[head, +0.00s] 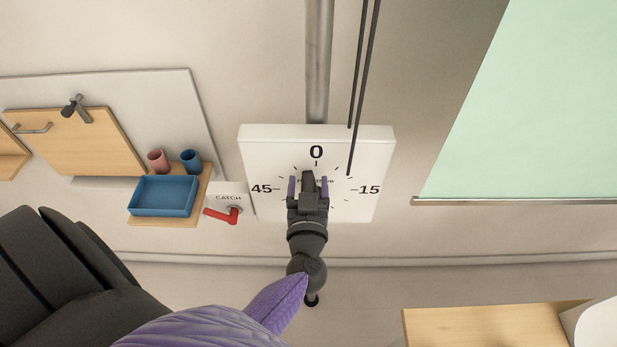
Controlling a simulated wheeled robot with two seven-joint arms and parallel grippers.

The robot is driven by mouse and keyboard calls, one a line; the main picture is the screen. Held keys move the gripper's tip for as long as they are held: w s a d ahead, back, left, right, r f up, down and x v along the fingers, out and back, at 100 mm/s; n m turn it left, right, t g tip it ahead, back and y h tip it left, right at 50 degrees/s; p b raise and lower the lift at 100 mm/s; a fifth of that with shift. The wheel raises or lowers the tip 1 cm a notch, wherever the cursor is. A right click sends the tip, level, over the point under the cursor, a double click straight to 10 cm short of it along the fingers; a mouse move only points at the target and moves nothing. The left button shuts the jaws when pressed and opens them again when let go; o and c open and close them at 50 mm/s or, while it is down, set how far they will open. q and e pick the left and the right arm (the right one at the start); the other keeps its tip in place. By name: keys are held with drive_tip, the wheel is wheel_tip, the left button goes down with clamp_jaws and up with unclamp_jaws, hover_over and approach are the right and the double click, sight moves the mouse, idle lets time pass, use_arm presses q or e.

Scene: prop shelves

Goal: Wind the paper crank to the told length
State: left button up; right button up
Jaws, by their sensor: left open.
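A white dial box (256,148) on the wall shows 0 at the top, 15 at the right and 45 at the left. My left gripper (308,184) is in front of the dial's middle, its purple-padded fingers open and apart. It hides the dial's centre and lower part, so I cannot make out the crank handle or whether the gripper touches it. A red catch lever (222,215) sits below the CATCH label, left of the box. A pale green sheet (540,105) hangs at the right with a bar along its lower edge. My right gripper is out of view.
A metal pole (318,60) and two dark cords (366,65) run down to the dial box. At the left, a shelf holds a blue tray (162,197), a pink cup (157,161) and a blue cup (191,161). A wooden surface (480,327) lies at the lower right.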

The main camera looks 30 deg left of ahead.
use_arm(q)
drive_tip(key=shift+s, duration=0.1)
clamp_jaws()
idle(1.2)
